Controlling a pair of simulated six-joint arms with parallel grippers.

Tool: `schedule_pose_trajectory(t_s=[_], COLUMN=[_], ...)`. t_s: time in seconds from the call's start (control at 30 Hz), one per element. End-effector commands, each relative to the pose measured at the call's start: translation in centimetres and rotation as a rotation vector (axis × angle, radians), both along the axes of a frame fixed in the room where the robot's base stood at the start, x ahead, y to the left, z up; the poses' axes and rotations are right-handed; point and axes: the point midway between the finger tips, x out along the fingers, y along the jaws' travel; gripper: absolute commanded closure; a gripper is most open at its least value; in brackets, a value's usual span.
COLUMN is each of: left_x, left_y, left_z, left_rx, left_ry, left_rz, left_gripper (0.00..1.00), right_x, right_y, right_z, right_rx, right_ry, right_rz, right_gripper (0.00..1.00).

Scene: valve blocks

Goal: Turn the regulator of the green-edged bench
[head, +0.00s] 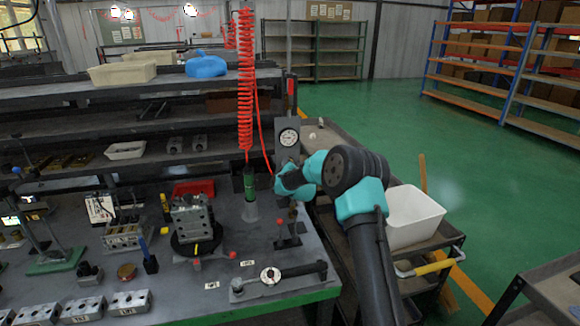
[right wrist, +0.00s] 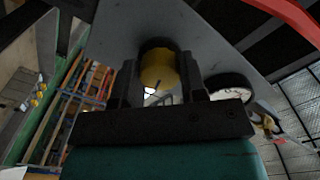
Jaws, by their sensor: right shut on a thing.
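The green-edged bench (head: 250,306) fills the lower left of the head view. An upright grey panel at its right rear corner carries a round white gauge (head: 289,137). In the right wrist view the regulator's round yellow knob (right wrist: 158,68) sits on the grey panel (right wrist: 110,35), with the gauge (right wrist: 232,88) beside it. My right gripper (right wrist: 160,82) has one finger on each side of the knob and is shut on it. In the head view my teal right wrist hides the knob and the fingertips. My left gripper is not in view.
A red coiled hose (head: 245,85) hangs left of the panel. A valve block (head: 192,218) stands on a black round base on the bench, and a black-handled wrench (head: 305,269) lies near the front. A white bin (head: 412,217) is on a cart to the right.

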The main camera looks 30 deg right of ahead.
Motion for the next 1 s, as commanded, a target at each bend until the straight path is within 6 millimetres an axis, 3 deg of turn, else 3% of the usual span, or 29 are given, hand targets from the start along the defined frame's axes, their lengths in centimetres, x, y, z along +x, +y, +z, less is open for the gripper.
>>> schedule_pose_trajectory(t_s=[0.43,1.0], left_x=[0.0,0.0], left_y=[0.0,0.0], left_z=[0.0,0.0], left_rx=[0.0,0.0], left_ry=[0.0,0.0], left_rz=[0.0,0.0], left_gripper=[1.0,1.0], right_x=[-0.01,-0.01], right_y=[0.0,0.0], right_z=[0.0,-0.01], right_rx=[0.277,0.321], right_ry=[-0.079,-0.092], right_rz=[0.0,0.0], right_gripper=[0.85,0.85])
